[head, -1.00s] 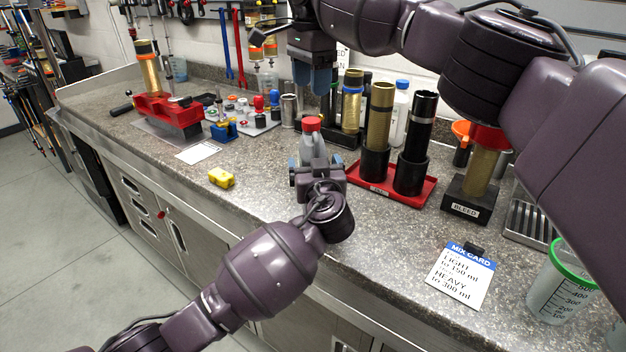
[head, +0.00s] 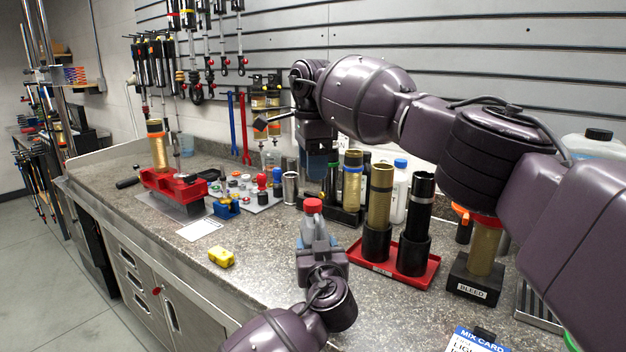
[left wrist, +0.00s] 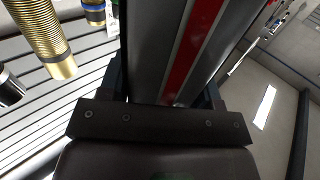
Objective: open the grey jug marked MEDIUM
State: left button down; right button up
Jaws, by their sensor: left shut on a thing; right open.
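The grey jug (head: 312,224) with a red cap (head: 312,205) stands upright near the middle of the bench. Its MEDIUM mark cannot be read here. My left gripper (head: 319,248) is shut on the jug's body from the front. In the left wrist view the jug's grey side (left wrist: 180,50) with a red stripe fills the space between the fingers. My right gripper (head: 317,165) is open and empty, pointing down above and behind the cap, apart from it. The cap is on the jug.
A red tray (head: 419,280) with gold and black cylinders stands right of the jug. A black BLEED stand (head: 474,281) is farther right. A yellow block (head: 221,257) and white card (head: 200,229) lie left. A red vise (head: 174,187) stands far left. Bench is clear around the yellow block.

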aim_at(313, 202)
jog(key=m, duration=0.5)
jog(key=shift+m, duration=0.4)
jog(key=m, duration=0.5)
jog(key=shift+m, duration=0.3)
jog(key=m, duration=0.5)
jog(key=shift+m, duration=0.3)
jog(key=m, duration=1.9)
jog(key=shift+m, duration=0.3)
jog(key=m, duration=0.4)
jog(key=shift+m, duration=0.4)
jog(key=shift+f, duration=4)
